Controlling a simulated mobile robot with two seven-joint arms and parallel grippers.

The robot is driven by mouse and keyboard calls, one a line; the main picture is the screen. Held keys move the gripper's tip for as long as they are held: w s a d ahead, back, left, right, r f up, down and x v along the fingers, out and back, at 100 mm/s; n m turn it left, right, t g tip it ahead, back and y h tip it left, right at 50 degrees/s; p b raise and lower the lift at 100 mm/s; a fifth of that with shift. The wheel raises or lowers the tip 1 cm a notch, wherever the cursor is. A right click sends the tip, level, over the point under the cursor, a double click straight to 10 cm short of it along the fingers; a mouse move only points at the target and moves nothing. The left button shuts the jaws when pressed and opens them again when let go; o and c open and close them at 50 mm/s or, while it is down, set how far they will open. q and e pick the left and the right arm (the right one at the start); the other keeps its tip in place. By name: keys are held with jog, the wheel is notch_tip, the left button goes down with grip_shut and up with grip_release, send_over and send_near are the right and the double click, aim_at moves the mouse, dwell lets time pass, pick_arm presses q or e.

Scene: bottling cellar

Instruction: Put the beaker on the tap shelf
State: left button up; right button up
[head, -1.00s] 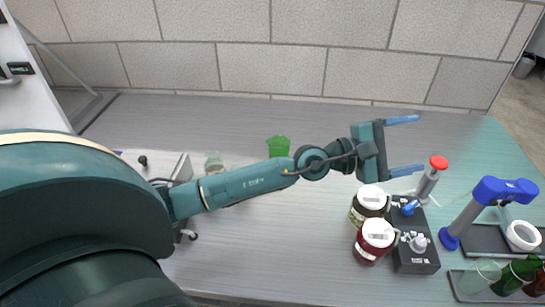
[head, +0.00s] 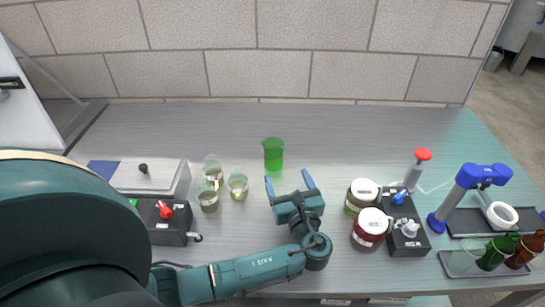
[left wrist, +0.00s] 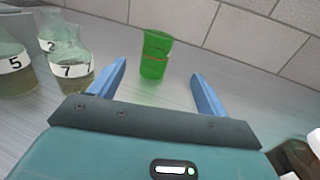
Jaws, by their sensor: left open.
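The green, see-through beaker (head: 273,154) stands upright on the grey bench, near the middle. It also shows in the left wrist view (left wrist: 155,55), ahead of the gap between my fingers. My left gripper (head: 288,178) is open and empty, with its blue fingers (left wrist: 159,72) pointing toward the beaker. The beaker is a little beyond the fingertips, apart from them. My right gripper is not in view. I cannot tell for sure which part is the tap shelf; a blue-headed stand (head: 462,200) rises beside dark trays at the right.
Several numbered glass flasks (head: 238,187) stand left of the gripper. A dark box with a red knob (head: 165,210) is further left. Two lidded jars (head: 370,230) and another dark box (head: 408,236) stand to the right. Bottles (head: 492,256) stand on a tray. The back bench is clear.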

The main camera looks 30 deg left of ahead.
aim_at(276, 152)
pick_arm(q)
jog(key=x, duration=0.5)
jog(key=shift+w+a+r, duration=0.1)
jog(key=shift+w, duration=0.1)
jog(key=shift+r+p+x, duration=0.2)
jog(key=shift+p+x, duration=0.05)
jog(key=shift+x, duration=1.15)
jog(key=shift+r+p+x, duration=0.15)
jog(key=shift+p+x, duration=0.05)
jog(key=shift+x, duration=1.2)
jog(key=shift+s+a, duration=0.15)
jog(key=shift+s, duration=0.1)
jog(key=c, duration=1.2)
jog(key=shift+o, duration=0.2)
jog(key=shift+r, duration=0.1)
